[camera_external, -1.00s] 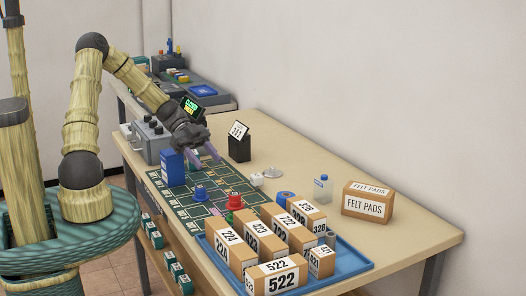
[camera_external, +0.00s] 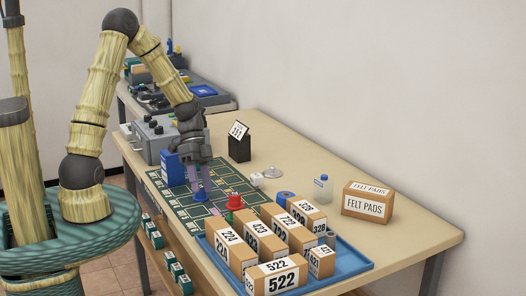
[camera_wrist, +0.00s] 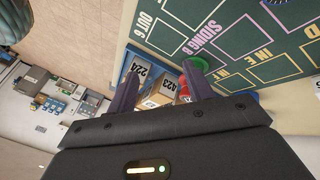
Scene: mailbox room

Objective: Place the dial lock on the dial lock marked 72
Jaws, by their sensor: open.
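I cannot make out a dial lock or a marking that reads just 72. My gripper (camera_external: 199,187) points down over the green printed mat (camera_external: 232,182), with its purple fingers open. A red knobbed piece (camera_external: 235,202) and a green piece (camera_external: 229,217) are nearer the blue tray (camera_external: 350,268). In the wrist view, the fingers are spread apart, with the numbered boxes 224 (camera_wrist: 137,70) and 423 (camera_wrist: 160,94) beyond them.
The tray holds several numbered cardboard boxes, including 522 (camera_external: 278,279). A blue box (camera_external: 172,168) stands close left of the gripper. A black stand (camera_external: 239,147) with a number card, a bottle (camera_external: 322,188) and a felt pads box (camera_external: 367,201) stand behind. The table's right end is clear.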

